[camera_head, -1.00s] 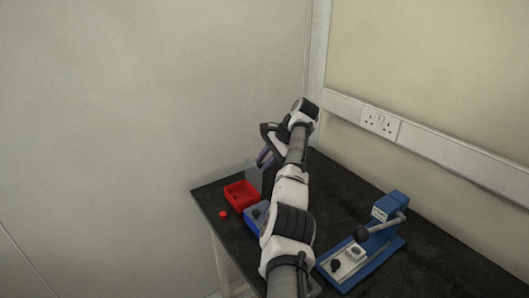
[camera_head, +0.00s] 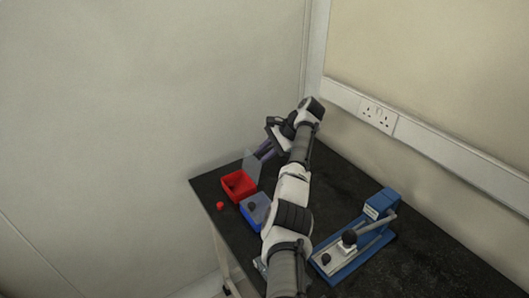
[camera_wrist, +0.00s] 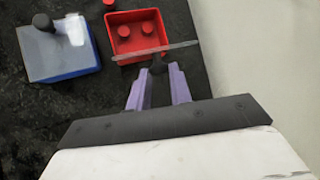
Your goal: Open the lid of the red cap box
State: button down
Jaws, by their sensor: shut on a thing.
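The red box (camera_head: 239,186) stands open at the table's far left corner. In the wrist view the red box (camera_wrist: 112,38) has two red caps (camera_wrist: 135,30) inside. Its clear lid (camera_head: 252,165) is raised and stands steeply at the box's right side; in the wrist view the lid (camera_wrist: 178,46) shows nearly edge-on. My gripper (camera_wrist: 158,72), with purple fingers, is shut on the lid's black knob (camera_wrist: 158,64), on the side away from the box opening. In the head view my gripper (camera_head: 264,152) is behind the lid.
A blue box (camera_head: 253,212) with a closed clear lid and black knob stands beside the red box. A loose red cap (camera_head: 220,206) lies near the table's left edge. A blue press (camera_head: 372,228) stands on the right of the black table (camera_head: 345,190). A wall is close behind.

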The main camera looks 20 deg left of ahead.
jog(key=c, duration=1.3)
grip_release()
jog(key=shift+f, duration=0.1)
jog(key=p+v, duration=0.1)
jog(key=v, duration=1.2)
jog(key=shift+w+d+r+p, duration=0.15)
jog(key=shift+d+r+p, duration=0.05)
jog(key=shift+r+p, duration=0.15)
